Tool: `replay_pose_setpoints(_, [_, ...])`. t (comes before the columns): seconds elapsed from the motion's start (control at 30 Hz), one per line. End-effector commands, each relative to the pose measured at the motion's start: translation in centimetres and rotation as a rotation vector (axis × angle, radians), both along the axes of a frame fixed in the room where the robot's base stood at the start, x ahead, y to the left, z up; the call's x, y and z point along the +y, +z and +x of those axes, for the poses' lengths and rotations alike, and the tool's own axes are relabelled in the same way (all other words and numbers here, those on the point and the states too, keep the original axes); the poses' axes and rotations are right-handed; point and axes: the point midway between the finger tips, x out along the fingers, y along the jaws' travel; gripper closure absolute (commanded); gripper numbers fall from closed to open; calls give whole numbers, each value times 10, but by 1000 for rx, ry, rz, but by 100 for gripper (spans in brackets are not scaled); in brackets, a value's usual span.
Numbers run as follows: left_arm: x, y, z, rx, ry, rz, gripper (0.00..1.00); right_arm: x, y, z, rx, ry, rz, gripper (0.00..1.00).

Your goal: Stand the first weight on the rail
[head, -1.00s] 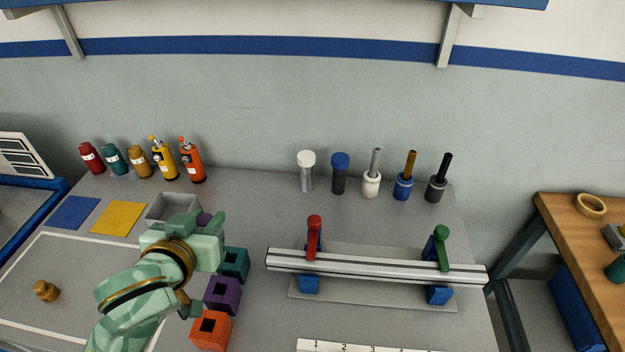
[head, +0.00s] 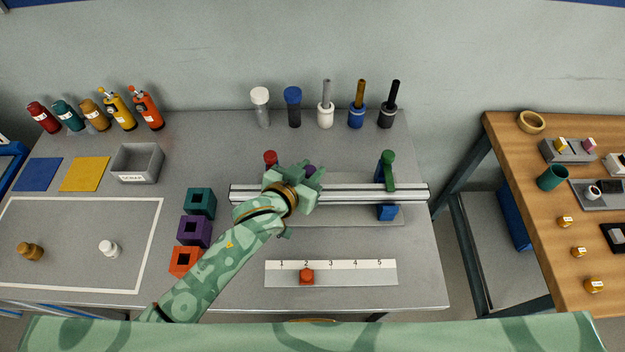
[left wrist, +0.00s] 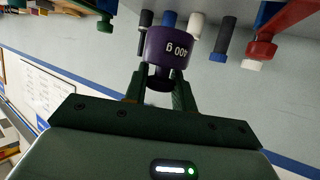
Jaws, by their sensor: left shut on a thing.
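My left gripper (head: 308,178) is shut on a purple weight (left wrist: 168,48) marked "400 g", seen upside down in the left wrist view. In the head view, only a bit of the purple weight (head: 310,169) shows past the fingers. The gripper is over the left part of the silver rail (head: 350,194), just right of the red clamp (head: 270,158). I cannot tell whether the weight touches the rail. A green clamp (head: 389,172) stands at the rail's right part. My right gripper is not in view.
A numbered strip (head: 350,278) with an orange piece (head: 306,276) lies in front of the rail. Teal (head: 200,202), purple and orange blocks stand to the left. Several upright tools line the back.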

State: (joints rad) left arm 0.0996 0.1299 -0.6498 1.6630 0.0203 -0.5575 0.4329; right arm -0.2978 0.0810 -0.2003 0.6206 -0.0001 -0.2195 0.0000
Motion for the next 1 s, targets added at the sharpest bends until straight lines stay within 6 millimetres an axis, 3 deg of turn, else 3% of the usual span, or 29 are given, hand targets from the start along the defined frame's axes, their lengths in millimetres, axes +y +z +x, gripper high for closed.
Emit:
replay_pose_setpoints(0.23, [-6, -16, 14, -4, 0, -3, 100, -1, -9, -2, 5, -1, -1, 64])
replay_pose_setpoints(0.43, [-6, -46, 14, 0, -1, -2, 100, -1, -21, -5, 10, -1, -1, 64])
replay_pose_setpoints(0.77, [-6, -48, 13, -2, 0, -2, 100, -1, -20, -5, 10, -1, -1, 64])
replay_pose_setpoints(0.8, [-6, -50, 13, 0, 0, -1, 71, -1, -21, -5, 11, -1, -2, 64])
replay_pose_setpoints(0.87, [-6, -49, 13, 0, 0, -1, 54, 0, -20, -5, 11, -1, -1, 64])
replay_pose_setpoints(1.0, [-6, -49, 13, 0, 0, -1, 52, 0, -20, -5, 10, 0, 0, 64])
